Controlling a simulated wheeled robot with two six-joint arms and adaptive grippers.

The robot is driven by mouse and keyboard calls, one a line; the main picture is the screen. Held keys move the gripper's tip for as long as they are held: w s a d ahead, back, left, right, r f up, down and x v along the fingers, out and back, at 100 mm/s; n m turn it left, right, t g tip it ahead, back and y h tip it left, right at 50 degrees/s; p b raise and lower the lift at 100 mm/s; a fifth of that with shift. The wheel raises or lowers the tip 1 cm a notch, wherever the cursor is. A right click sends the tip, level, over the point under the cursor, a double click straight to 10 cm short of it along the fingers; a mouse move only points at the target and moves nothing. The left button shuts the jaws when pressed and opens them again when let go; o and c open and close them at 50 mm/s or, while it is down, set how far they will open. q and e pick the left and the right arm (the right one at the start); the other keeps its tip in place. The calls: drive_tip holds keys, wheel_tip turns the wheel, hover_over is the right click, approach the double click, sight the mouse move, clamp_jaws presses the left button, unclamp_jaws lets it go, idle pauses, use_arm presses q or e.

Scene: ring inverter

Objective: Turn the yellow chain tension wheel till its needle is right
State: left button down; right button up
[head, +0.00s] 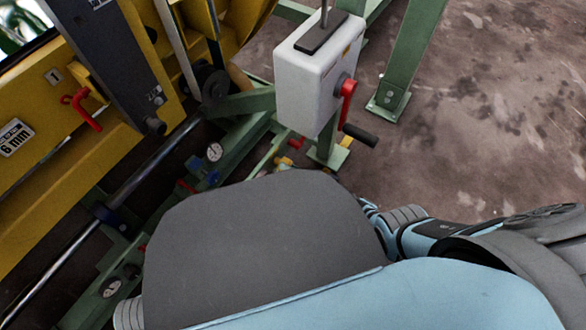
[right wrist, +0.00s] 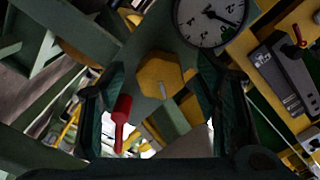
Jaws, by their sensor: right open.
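The yellow wheel (right wrist: 160,82), many-sided with a pale mark on its face, shows in the right wrist view. It lies between the two fingers of my right gripper (right wrist: 157,76), which is open, with a visible gap on both sides. Whether the fingers reach around its rim cannot be told. A round white gauge (right wrist: 209,18) sits just above and right of the wheel, cut by the top edge. Its dark needle points to the lower right. In the head view my own body and arm hide the right gripper's working area. My left gripper is not in view.
A red handle (right wrist: 122,122) stands close to the left finger. In the head view, a white box (head: 308,85) with a red crank and green frame legs (head: 408,55) stand beyond. A yellow machine (head: 50,150) fills the left. Bare floor lies at right.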

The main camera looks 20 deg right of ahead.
drive_tip(key=v, duration=1.2)
